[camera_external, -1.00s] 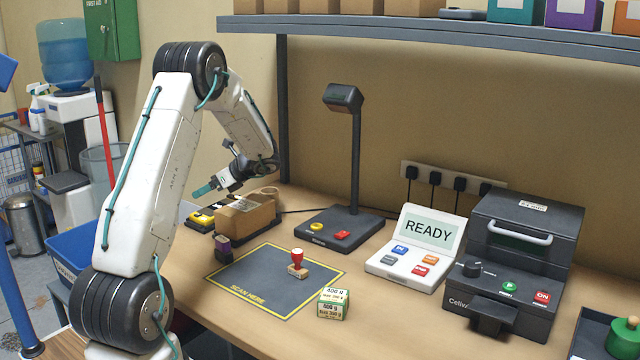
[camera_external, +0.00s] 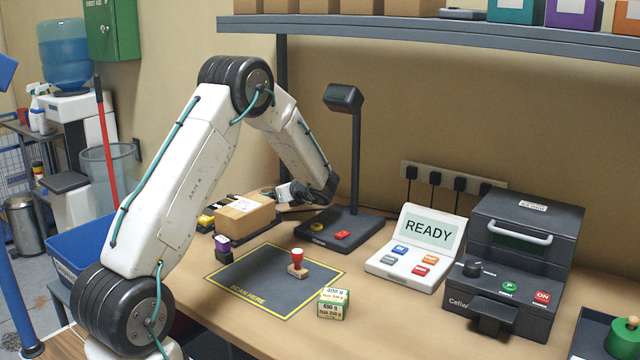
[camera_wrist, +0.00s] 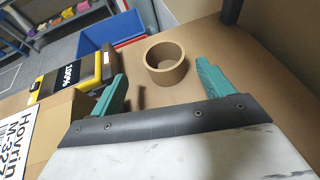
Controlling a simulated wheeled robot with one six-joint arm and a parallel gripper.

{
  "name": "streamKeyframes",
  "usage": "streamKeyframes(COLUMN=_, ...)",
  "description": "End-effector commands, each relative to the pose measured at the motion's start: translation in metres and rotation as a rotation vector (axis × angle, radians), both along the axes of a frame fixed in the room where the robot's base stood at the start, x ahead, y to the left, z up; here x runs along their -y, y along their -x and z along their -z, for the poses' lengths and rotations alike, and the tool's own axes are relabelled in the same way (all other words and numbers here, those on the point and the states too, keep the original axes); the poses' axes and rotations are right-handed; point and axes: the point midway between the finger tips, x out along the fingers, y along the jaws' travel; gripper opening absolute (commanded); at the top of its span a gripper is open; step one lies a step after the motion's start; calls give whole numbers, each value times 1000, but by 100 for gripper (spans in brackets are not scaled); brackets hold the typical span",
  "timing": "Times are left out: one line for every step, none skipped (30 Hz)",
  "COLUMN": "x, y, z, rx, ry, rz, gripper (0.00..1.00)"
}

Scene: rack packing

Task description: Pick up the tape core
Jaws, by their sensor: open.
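The tape core (camera_wrist: 166,63) is a brown cardboard ring. It lies flat on the table in the wrist view, its hollow centre showing. My gripper (camera_wrist: 160,80) is open, and its two teal fingers stand apart on either side of the ring in that picture. The ring looks a little beyond the fingertips, and nothing is between the jaws. In the external view my gripper (camera_external: 284,192) is low behind the cardboard box, and the tape core is mostly hidden there.
A cardboard box (camera_external: 245,215) stands close to my gripper. A yellow and black case (camera_wrist: 72,77) lies left of the ring in the wrist view. The scanner stand (camera_external: 340,222) is just right of my gripper. The dark scan mat (camera_external: 265,272) holds a red stamp (camera_external: 297,262).

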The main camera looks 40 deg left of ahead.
Motion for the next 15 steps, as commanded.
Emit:
streamKeyframes(x=-6, y=-1, z=3, rx=-1, ry=0, rz=-2, gripper=80)
streamKeyframes(x=-8, y=-2, z=3, rx=-1, ry=0, rz=-2, gripper=80)
streamKeyframes(x=-11, y=-3, z=4, rx=-1, ry=0, rz=-2, gripper=80)
streamKeyframes(x=-13, y=-3, z=4, rx=-1, ry=0, rz=-2, gripper=80)
streamKeyframes(x=-15, y=-4, z=5, rx=-1, ry=0, rz=-2, gripper=80)
streamKeyframes(x=-19, y=-6, z=5, rx=-2, ry=0, rz=-2, gripper=80)
streamKeyframes(x=-22, y=-7, z=6, rx=-2, ry=0, rz=-2, gripper=80)
streamKeyframes(x=-26, y=-9, z=7, rx=-2, ry=0, rz=-1, gripper=80)
streamKeyframes(x=-32, y=-12, z=8, rx=-1, ry=0, rz=-2, gripper=80)
streamKeyframes(x=-37, y=-13, z=9, rx=-1, ry=0, rz=-3, gripper=80)
streamKeyframes(x=-41, y=-15, z=10, rx=-1, ry=-1, rz=-3, gripper=80)
streamKeyframes(x=-47, y=-16, z=12, rx=-1, ry=0, rz=-3, gripper=80)
streamKeyframes(x=-50, y=-17, z=14, rx=-1, ry=0, rz=-3, gripper=80)
streamKeyframes(x=-53, y=-17, z=15, rx=-1, ry=1, rz=-2, gripper=80)
streamKeyframes(x=-56, y=-18, z=16, rx=-1, ry=1, rz=-1, gripper=80)
